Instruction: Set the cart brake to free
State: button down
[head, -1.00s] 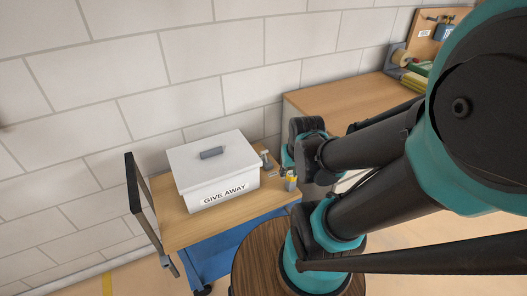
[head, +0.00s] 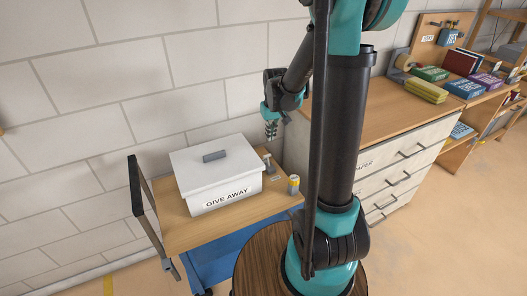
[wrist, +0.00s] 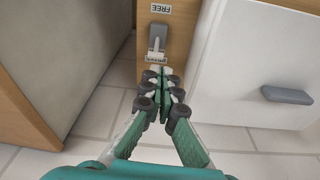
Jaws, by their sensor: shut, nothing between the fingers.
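The cart brake is a grey lever on a plate (wrist: 157,38) at the right end of the cart's wooden top; it also shows in the head view (head: 268,163). A FREE label (wrist: 161,8) lies at its front end, upside down in the wrist view. A second label (wrist: 156,58) lies at the wall end, partly covered and too small to read surely. The lever seems to lean toward this second label. My gripper (head: 271,133) points down above the wall end of the cart top. Its fingertips (wrist: 163,76) are shut and empty, just wallward of the lever in the wrist view.
A white lidded GIVE AWAY box (head: 222,187) stands left of the brake on the cart (head: 175,234). A yellow-topped can (head: 293,184) stands at the front right corner. A drawer cabinet (head: 390,170) is to the right, the block wall (head: 120,90) behind. A round wooden top (head: 262,262) is in front.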

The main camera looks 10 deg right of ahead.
jog(key=w+a+f, duration=0.1)
jog(key=w+f, duration=0.1)
jog(key=w, duration=0.3)
jog(key=w+a+f+n+g, duration=0.1)
jog(key=w+f, duration=0.1)
jog(key=w, duration=0.2)
jog(key=shift+w+a+f, duration=0.4)
jog(key=f, duration=1)
jog(key=shift+w+a+f, duration=0.1)
jog(key=shift+w, duration=0.2)
jog(key=shift+s+d+r, duration=0.2)
jog(key=shift+s, duration=0.35)
jog(key=shift+s+d+r, duration=0.15)
jog(key=shift+s+r, duration=0.05)
jog(key=shift+s, duration=0.3)
jog(key=shift+s+d+r, duration=0.15)
jog(key=shift+s, duration=0.25)
jog(key=shift+s+d+r, duration=0.1)
jog(key=shift+s, duration=0.25)
